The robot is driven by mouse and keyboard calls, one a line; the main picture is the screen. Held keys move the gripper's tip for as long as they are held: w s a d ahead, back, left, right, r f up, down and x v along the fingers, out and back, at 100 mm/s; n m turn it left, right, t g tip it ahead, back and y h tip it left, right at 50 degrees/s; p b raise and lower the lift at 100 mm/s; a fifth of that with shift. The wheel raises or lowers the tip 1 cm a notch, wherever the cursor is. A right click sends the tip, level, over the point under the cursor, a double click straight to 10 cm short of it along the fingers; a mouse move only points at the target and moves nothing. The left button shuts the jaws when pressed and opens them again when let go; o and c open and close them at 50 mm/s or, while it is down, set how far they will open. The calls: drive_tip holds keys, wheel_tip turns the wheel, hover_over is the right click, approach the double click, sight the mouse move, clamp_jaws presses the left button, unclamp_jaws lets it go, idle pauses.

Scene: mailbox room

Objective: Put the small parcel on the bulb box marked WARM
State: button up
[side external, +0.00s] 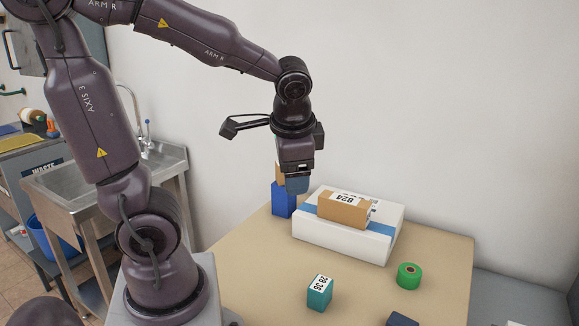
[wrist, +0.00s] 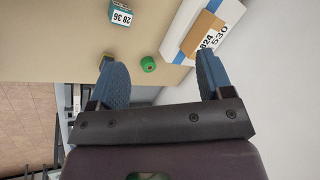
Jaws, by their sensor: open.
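My gripper (side external: 297,188) points down at the back of the table, with its fingers apart and nothing between them in the wrist view (wrist: 155,58). A brown cardboard parcel (side external: 343,210) with a white label lies on a white box with a blue band (side external: 320,238); it also shows in the wrist view (wrist: 200,35). A blue box (side external: 282,201) stands upright behind and left of my gripper. A small brown thing (side external: 279,173) shows above it, partly hidden by my gripper. I cannot read WARM on any box.
A teal box marked 28 36 (side external: 319,293) and a green tape roll (side external: 409,276) stand toward the front. A dark blue object (side external: 401,320) is cut off at the lower edge. The wall is close behind. The table's middle left is clear. A steel sink (side external: 110,185) stands left.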

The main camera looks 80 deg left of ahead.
drive_tip(key=s+d+r+n+t+h, duration=0.1)
drive_tip(key=s+d+r+t+h, duration=0.2)
drive_tip(key=d, duration=0.6)
drive_tip(key=shift+d+r+t+h, duration=0.2)
drive_tip(key=shift+r+t+h, duration=0.4)
drive_tip(key=shift+r, duration=0.05)
